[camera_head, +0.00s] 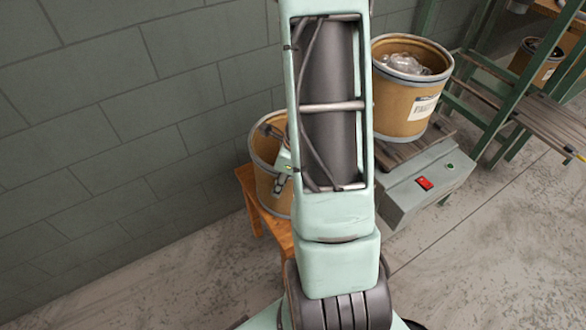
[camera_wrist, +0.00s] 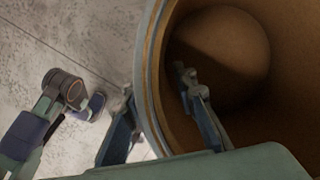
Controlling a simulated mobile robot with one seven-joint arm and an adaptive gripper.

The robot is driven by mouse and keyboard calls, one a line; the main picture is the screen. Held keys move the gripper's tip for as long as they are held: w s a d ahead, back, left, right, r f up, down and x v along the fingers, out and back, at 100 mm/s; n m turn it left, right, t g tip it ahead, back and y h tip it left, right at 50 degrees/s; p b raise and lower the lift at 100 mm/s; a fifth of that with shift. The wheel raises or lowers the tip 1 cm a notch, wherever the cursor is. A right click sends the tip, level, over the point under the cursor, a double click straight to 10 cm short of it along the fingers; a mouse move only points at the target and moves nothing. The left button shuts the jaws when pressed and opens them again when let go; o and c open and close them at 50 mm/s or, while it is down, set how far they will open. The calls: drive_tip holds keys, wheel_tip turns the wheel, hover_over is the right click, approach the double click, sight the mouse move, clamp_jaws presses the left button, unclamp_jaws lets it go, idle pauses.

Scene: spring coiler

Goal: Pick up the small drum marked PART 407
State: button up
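A brown drum (camera_head: 266,180) with a grey rim stands on an orange wooden stool, partly behind my arm. My gripper (camera_wrist: 155,82) is open astride the rim, one finger outside the wall and the other inside. Gaps seem to show between the fingers and the wall. In the head view my gripper is mostly hidden by my arm.
A larger drum (camera_head: 405,100) with a white label and clear contents stands on a bench at right. A grey control box (camera_head: 425,185) with a red switch is below it. The orange stool (camera_head: 250,200) is near the grey block wall (camera_head: 120,110). Another drum (camera_head: 535,62) sits far right.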

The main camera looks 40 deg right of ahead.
drive_tip(key=shift+w+a+f, duration=0.1)
drive_tip(key=shift+w+f, duration=0.05)
drive_tip(key=shift+f, duration=0.55)
drive_tip(key=shift+c, duration=0.2)
clamp_jaws()
